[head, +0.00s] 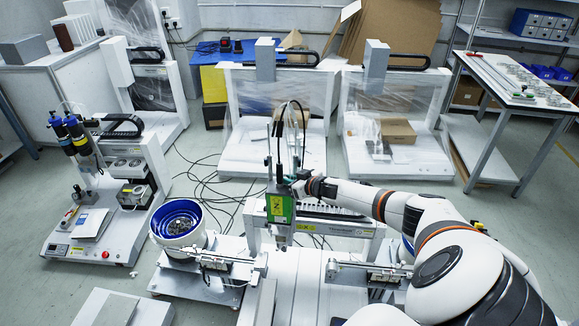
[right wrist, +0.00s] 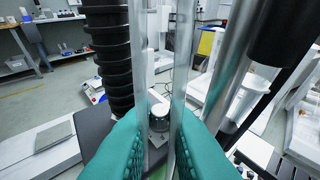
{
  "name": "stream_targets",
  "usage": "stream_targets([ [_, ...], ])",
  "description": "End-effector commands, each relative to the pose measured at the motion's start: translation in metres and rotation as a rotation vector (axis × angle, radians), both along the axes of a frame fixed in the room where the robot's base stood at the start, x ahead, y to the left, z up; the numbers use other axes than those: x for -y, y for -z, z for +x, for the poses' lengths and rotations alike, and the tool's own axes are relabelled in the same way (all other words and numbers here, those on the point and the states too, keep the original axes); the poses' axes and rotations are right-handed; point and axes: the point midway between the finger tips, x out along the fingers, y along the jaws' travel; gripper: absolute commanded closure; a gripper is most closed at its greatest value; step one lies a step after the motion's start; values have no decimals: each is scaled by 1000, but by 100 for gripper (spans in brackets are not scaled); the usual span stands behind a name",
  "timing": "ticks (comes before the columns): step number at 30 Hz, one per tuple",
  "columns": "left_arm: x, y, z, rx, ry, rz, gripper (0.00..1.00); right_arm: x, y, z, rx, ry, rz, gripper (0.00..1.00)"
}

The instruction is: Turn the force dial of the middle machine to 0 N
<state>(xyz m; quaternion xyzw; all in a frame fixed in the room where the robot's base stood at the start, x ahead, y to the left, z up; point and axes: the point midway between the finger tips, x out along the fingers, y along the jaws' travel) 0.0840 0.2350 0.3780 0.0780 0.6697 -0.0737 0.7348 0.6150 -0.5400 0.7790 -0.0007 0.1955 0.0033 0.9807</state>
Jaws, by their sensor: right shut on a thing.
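The middle machine (head: 330,217) is a white gantry with a screwdriver unit (head: 280,208) that carries a green and yellow label. My right gripper (head: 290,181) is at the top of this unit, its arm reaching in from the right. In the right wrist view, my teal fingers (right wrist: 160,132) are shut around a silver round knob (right wrist: 160,117), which looks like the force dial. Any scale or setting on it is too small to read. Clear and black tubes run up close to the fingers. My left gripper is not in view.
A blue-rimmed bowl feeder (head: 178,222) stands left of the middle machine. Another machine with blue bottles (head: 72,132) stands further left. Plastic-wrapped gantries (head: 265,120) stand behind, and a long table (head: 510,85) is at the right. Black hoses (head: 293,112) rise beside my gripper.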

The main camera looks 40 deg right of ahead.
Motion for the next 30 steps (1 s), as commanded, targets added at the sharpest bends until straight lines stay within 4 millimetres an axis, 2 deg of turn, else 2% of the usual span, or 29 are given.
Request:
stream_targets([
  [1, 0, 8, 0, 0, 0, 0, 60, 4, 2, 1, 1, -34, -8, 100],
  [16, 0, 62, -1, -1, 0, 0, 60, 9, 4, 2, 2, -342, -2, 100],
  [22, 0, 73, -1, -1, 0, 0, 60, 10, 2, 2, 0, -402, 0, 100],
  [30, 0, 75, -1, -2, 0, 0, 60, 10, 0, 2, 0, -425, 0, 100],
])
